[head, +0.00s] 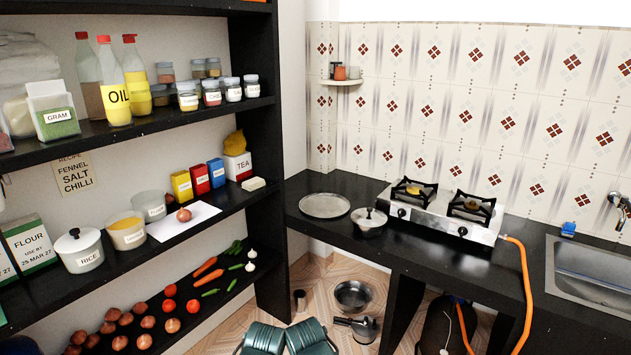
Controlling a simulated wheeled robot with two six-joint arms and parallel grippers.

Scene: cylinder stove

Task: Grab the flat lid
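A flat round metal lid (324,206), like a shallow grey disc, lies on the black counter (300,235) at its left end. A small metal pot with a knobbed lid (369,221) stands just to its right, close to the stove.
A two-burner stove (443,214) with an orange hose stands right of the pot, then a sink (590,275). Black shelves (262,140) with jars and food rise on the left. A steel bowl (353,296) and a pan (364,327) are on the floor.

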